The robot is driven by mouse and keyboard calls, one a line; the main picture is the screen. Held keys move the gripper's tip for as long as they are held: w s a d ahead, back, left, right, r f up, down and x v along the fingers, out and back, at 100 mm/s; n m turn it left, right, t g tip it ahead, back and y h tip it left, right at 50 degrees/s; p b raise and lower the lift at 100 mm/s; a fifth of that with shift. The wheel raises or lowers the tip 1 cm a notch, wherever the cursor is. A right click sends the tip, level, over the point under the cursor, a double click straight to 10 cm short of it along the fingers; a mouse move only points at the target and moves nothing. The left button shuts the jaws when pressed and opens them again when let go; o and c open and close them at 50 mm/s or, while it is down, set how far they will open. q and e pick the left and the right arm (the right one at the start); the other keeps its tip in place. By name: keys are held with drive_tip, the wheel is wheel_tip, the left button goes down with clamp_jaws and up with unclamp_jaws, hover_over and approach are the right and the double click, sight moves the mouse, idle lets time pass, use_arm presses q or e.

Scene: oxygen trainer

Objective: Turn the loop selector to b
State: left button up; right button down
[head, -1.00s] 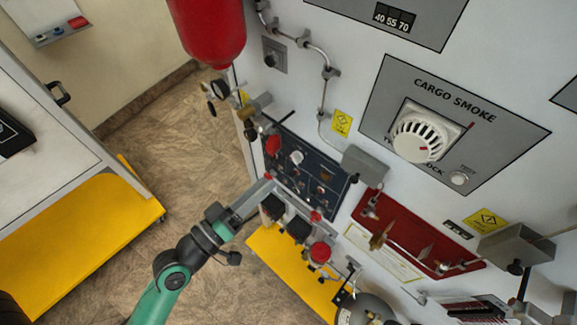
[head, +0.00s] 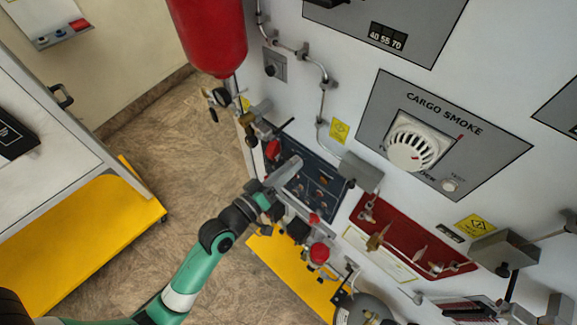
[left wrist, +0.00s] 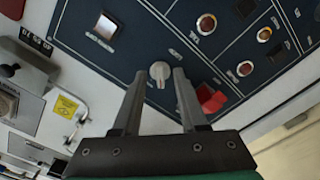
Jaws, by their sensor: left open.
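The loop selector appears to be the white round knob (left wrist: 160,73) on the dark blue panel (left wrist: 140,20) in the left wrist view; its red pointer line points down in that picture. Lettering around it is too small to read. My left gripper (left wrist: 160,80) is open, its fingertips on either side of the knob; I cannot tell whether they touch it. My right gripper is not in view.
A red switch cover (left wrist: 210,97) sits close to the right finger. Square and round lamps share the panel. In the head view, a red bottle (head: 208,35) hangs above left, and a grey box (head: 360,172) and red panel (head: 415,235) lie to the right.

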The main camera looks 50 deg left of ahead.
use_arm(q)
drive_tip(key=shift+c, duration=0.2)
clamp_jaws()
drive_tip(key=shift+m, duration=0.3)
drive_tip(key=shift+m+b, duration=2.85)
drive_tip(key=shift+m, duration=5.75)
drive_tip(key=shift+o, duration=0.2)
unclamp_jaws()
